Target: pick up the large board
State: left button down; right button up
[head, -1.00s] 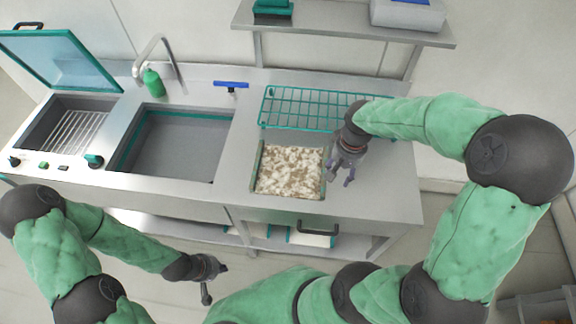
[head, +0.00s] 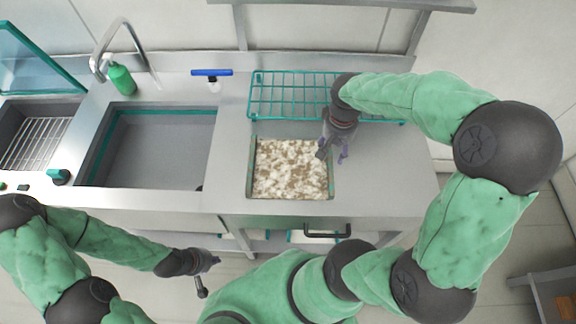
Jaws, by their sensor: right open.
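No thing in view is plainly the large board. A flat rectangular panel or filled tray (head: 285,172), mottled brown and white, sits in the counter with dark green strips at its sides. Pale pieces with teal edges (head: 302,237) lie on the shelf below the counter, partly hidden by the counter front; they may be boards. My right gripper (head: 333,154) is open and empty, fingers pointing down over the right edge of the mottled panel. I cannot tell whether it touches. My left gripper (head: 203,289) hangs low in front of the counter, away from everything; its jaws are unclear.
A teal wire rack (head: 285,95) lies behind the mottled panel, partly under my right arm. A sink (head: 155,150) with tap and green bottle (head: 121,78) is to the left. A blue-handled tool (head: 212,74) stands behind. Bare counter (head: 395,180) lies right of the panel.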

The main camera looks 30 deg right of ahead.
send_over(332, 164)
jog(key=a, duration=0.1)
jog(key=f, duration=0.2)
jog(key=f+b, duration=0.1)
jog(key=f, duration=0.1)
jog(key=shift+s+f, duration=0.2)
jog(key=shift+f, duration=0.2)
jog(key=f, duration=0.2)
jog(key=d+f+b, duration=0.1)
jog(key=f, duration=0.1)
jog(key=shift+w+f, duration=0.2)
jog(key=shift+f, duration=0.45)
grip_shut()
